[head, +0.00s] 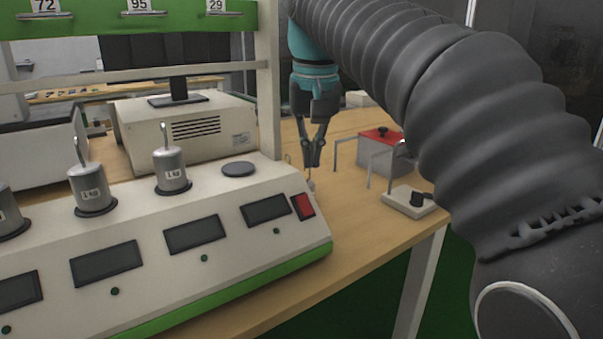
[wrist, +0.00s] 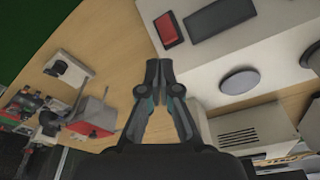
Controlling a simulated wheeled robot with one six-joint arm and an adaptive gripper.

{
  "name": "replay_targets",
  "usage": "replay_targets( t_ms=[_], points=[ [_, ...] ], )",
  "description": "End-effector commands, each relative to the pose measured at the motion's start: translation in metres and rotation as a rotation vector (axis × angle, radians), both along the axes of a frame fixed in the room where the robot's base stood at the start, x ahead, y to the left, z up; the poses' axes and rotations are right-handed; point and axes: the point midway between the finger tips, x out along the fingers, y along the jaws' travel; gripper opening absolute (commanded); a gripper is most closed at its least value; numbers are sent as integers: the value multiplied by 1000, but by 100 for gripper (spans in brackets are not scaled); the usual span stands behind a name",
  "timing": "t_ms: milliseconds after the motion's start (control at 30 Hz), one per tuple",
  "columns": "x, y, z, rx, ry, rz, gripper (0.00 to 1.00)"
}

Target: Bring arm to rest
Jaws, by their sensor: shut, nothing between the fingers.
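My gripper (head: 312,160) hangs from my arm, pointing down, just behind the right end of the white weight-station console (head: 300,240) in the head view. Its fingers are shut and empty. In the wrist view my gripper (wrist: 159,65) shows with its fingertips together over the bare wooden table (wrist: 110,40). The console's red switch (wrist: 168,30) and an empty round pad (wrist: 239,80) lie to the right of the fingers there. My arm, in a grey ribbed sleeve, fills the right of the head view.
Metal weights with hooks (head: 90,187) stand on the console's pads. A green-topped rack (head: 130,22) rises behind. A grey box with a red top (head: 380,150) and a small white base with a black knob (head: 412,200) stand right of my gripper. The table's front right is bare.

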Motion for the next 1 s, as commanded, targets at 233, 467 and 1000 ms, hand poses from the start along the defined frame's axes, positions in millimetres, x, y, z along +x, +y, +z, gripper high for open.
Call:
replay_targets(
  t_ms=[233, 467, 1000],
  points=[
    [-46, -49, -39, 17, -81, -18, 0],
    [-96, -86, -95, 24, -163, -33, 0],
    [-194, -131, -237, 7, -311, -68, 0]
  ],
)
